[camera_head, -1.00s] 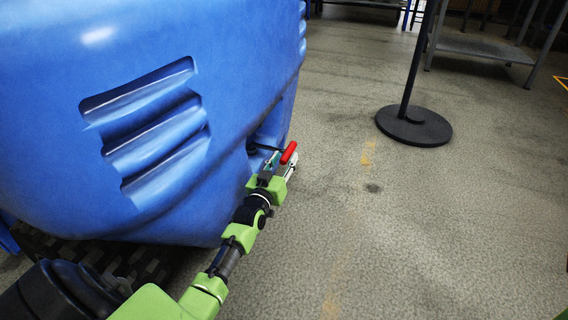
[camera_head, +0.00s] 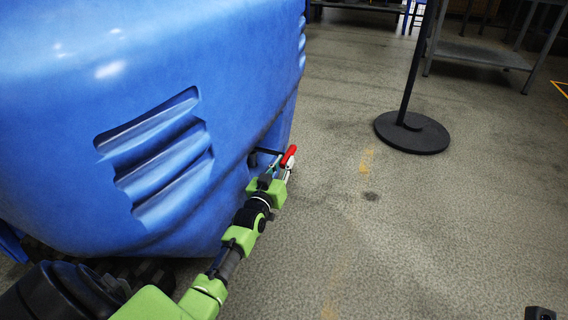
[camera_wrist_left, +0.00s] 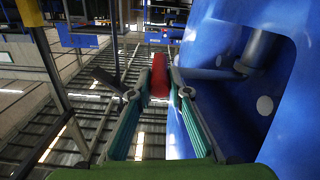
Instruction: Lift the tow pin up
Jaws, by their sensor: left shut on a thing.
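The tow pin's red handle (camera_head: 289,156) is at the lower right corner of a large blue machine (camera_head: 60,130). A dark bar runs from it to the recess in the machine's side. My left gripper (camera_head: 282,164) is at the handle, close beside the blue body. In the left wrist view the red handle (camera_wrist_left: 159,76) stands between the two fingertips, and the gripper (camera_wrist_left: 160,92) is shut on it. The wrist view also shows a grey bar and bracket (camera_wrist_left: 240,62) in the blue recess.
A black post on a round base (camera_head: 411,133) stands on the floor to the right. A grey metal table (camera_head: 478,52) is at the back right. The floor (camera_head: 400,240) between is clear. A small dark part (camera_head: 540,313) shows at the bottom right edge.

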